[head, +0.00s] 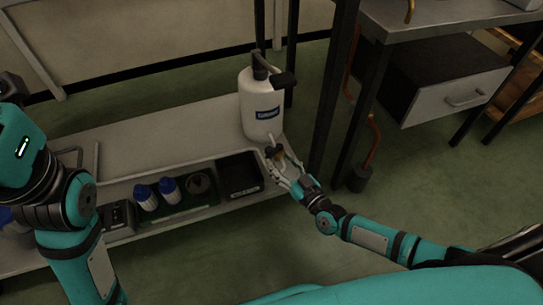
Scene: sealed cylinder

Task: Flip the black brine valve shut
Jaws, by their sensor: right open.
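A white tank (260,104) with a blue label and a black pump top stands upright near the right end of the low white bench. A small black valve (272,150) with a brass-coloured part sits low on the front of the tank. My right gripper (277,167) is open, with its fingers around or just in front of the valve. I cannot tell whether they touch it. The position of the valve's lever is too small to tell. My left arm is at the left of the view, and its gripper does not show.
On the bench (190,135) stand two white bottles with blue caps (168,186), a round dark item (199,181) and a black tray (239,173). A dark table leg (335,90) rises right of the tank. A drawer unit (450,92) is at the upper right. Green floor is free at right.

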